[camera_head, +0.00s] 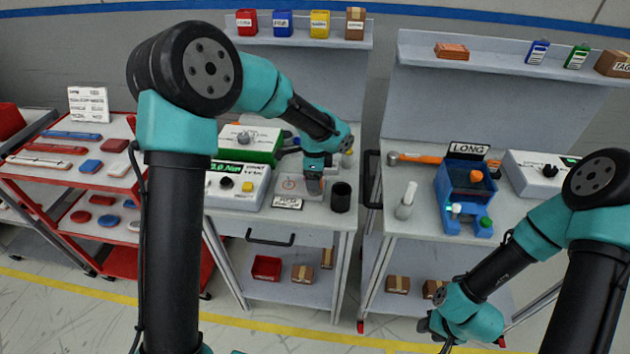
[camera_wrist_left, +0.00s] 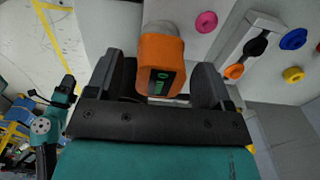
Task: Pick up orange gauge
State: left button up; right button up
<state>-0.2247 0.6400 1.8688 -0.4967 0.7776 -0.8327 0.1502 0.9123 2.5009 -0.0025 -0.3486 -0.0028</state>
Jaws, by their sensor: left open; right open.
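The orange gauge (camera_wrist_left: 160,52) has a small green screen and a pale grey end. In the left wrist view it sits between the two fingers of my left gripper (camera_wrist_left: 160,85). The fingers are open on either side of it; I cannot tell if they touch it. In the head view my left gripper (camera_head: 313,184) points down over the middle bench, and the gauge is mostly hidden there. My right gripper (camera_head: 440,326) is open and empty, low in front of the right bench.
A dark cup (camera_head: 341,197) stands just right of my left gripper. A white-and-green meter box (camera_head: 237,185) is to its left. The right bench holds a blue LONG box (camera_head: 466,190), an orange-handled hammer (camera_head: 418,159) and a white bottle (camera_head: 406,201). A red cart (camera_head: 85,190) stands left.

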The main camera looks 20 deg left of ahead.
pick_arm(q)
jog(key=shift+c, duration=0.2)
jog(key=c, duration=1.1)
jog(key=shift+r, duration=0.1)
jog(key=shift+r, duration=1.15)
jog(key=shift+s+d+r, duration=0.15)
jog(key=shift+s+r, duration=0.2)
jog(key=shift+r, duration=0.25)
jog(key=s+d+r, duration=0.1)
jog(key=s+d, duration=0.3)
jog(key=s, duration=1)
jog(key=shift+s+r, duration=0.2)
jog(key=shift+s, duration=0.15)
jog(key=shift+w, duration=0.1)
